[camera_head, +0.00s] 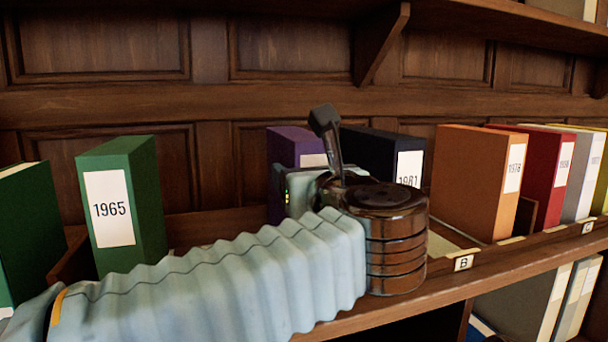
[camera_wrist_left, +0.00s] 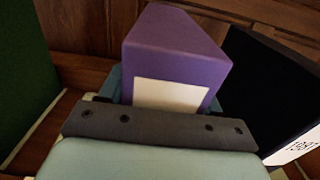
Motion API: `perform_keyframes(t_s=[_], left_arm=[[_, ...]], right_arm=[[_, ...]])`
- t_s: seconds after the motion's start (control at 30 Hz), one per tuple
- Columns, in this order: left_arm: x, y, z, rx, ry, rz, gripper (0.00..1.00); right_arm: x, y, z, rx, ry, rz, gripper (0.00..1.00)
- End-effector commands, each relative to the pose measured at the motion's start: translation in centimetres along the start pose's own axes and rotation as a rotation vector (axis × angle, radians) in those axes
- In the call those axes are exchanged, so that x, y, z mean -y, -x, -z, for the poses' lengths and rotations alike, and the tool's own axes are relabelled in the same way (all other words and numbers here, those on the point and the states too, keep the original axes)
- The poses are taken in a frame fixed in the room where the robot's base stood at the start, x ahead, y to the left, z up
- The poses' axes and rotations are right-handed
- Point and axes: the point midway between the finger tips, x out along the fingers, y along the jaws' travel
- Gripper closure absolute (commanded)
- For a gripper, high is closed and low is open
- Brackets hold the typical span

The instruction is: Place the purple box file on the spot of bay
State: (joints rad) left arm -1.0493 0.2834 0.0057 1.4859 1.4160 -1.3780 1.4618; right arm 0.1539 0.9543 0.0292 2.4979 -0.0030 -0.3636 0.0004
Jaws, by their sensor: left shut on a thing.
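The purple box file (camera_head: 297,145) with a white label stands on the shelf side, left of a dark navy file, partly hidden by my left arm in the head view. It also shows close up in the left wrist view (camera_wrist_left: 178,45). My left gripper (camera_head: 290,188) is shut on it, with teal fingers on either side in the left wrist view (camera_wrist_left: 163,97). Whether the file's bottom touches the shelf is hidden. The shelf carries a tag "B" (camera_head: 464,262), with a pale patch (camera_head: 440,245) behind it, partly covered by my arm. My right gripper is not in view.
The dark navy file (camera_head: 385,155) labelled 1981 stands just right of the purple one. A green file (camera_head: 145,200) labelled 1965 stands left. Orange (camera_head: 470,180), red (camera_head: 545,170) and grey files stand further right. A wooden shelf overhangs above.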

Motion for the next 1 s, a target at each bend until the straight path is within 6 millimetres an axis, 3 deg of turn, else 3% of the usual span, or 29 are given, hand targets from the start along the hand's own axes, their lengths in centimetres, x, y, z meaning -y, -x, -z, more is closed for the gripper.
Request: perform_keyframes(t_s=[0.07,0.1,0.27,0.67,1.0], left_arm=[[0.0,0.0,0.2,0.003,0.002,0.0,1.0],[0.0,0.0,0.3,0.0,0.0,0.0,0.36],[0.0,0.0,0.2,0.0,-0.001,0.0,0.12],[0.1,0.3,-0.3,0.0,-0.001,0.002,0.12],[0.1,7.9,0.1,0.0,0.0,0.004,0.12]], right_arm=[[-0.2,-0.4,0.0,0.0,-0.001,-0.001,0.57],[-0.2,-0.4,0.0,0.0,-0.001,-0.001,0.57],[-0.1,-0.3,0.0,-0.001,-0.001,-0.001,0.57],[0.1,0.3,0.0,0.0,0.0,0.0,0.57],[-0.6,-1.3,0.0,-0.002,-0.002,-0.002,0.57]])
